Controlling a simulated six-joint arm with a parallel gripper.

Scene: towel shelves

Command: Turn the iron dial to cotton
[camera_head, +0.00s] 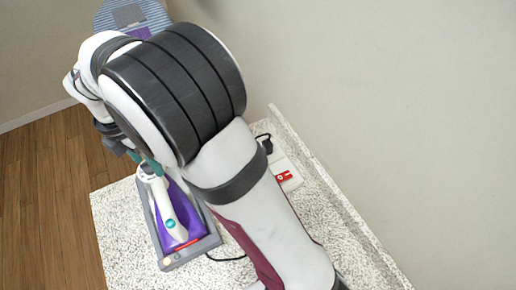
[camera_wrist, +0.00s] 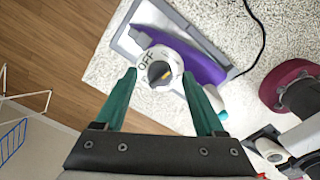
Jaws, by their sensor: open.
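A purple and white iron (camera_head: 172,212) lies in a grey tray (camera_head: 208,243) on the speckled counter. In the wrist view, the iron's purple body (camera_wrist: 203,64) shows with its round dial (camera_wrist: 158,72). Which setting the mark points to, I cannot tell. My gripper (camera_wrist: 160,76) is open, with one teal finger on each side of the dial in the picture. Contact with the knob is not clear.
A speckled counter (camera_head: 120,215) stands against the wall, with a wooden floor (camera_head: 45,190) to its left. A white plate with a red switch (camera_head: 285,176) and a black plug is at the back. A black cord (camera_wrist: 258,40) runs from the iron. A white rack (camera_wrist: 25,102) stands left.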

